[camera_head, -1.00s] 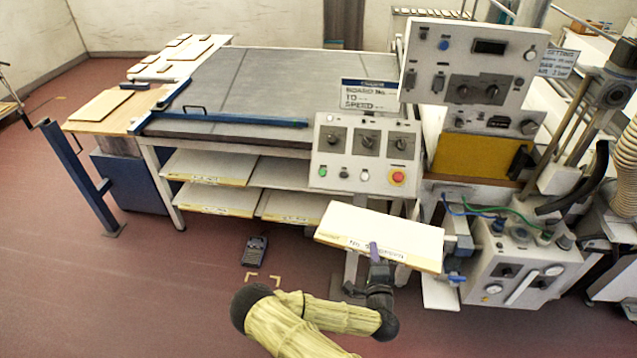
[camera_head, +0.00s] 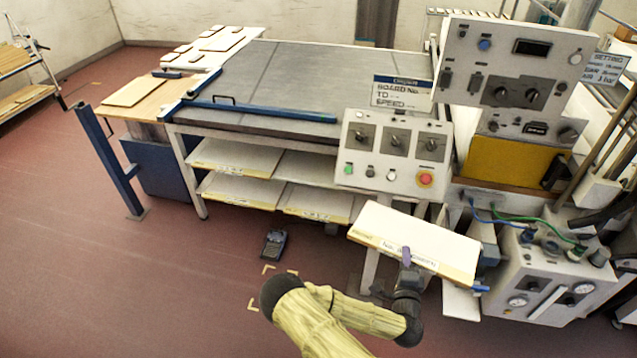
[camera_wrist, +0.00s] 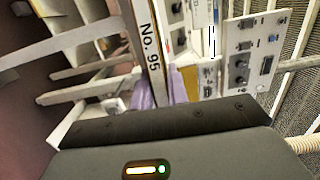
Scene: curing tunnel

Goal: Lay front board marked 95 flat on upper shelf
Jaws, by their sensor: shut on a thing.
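My gripper (camera_head: 406,256) is shut on the front edge of a cream-white board (camera_head: 415,236) with a yellowish edge and a white label. The label reads No. 95 in the wrist view (camera_wrist: 151,50), where purple finger pads (camera_wrist: 150,92) sit at the board's edge. In the head view the board is held roughly level in the air, in front of the control panel's stand. The upper shelf (camera_head: 306,170) under the grey-topped table is to the left of the board. Another pale board (camera_head: 235,158) lies at its left part.
A lower shelf (camera_head: 341,206) also bears pale boards. The control box (camera_head: 392,150) overhangs close behind the held board. A pump unit (camera_head: 545,275) with hoses stands at right.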

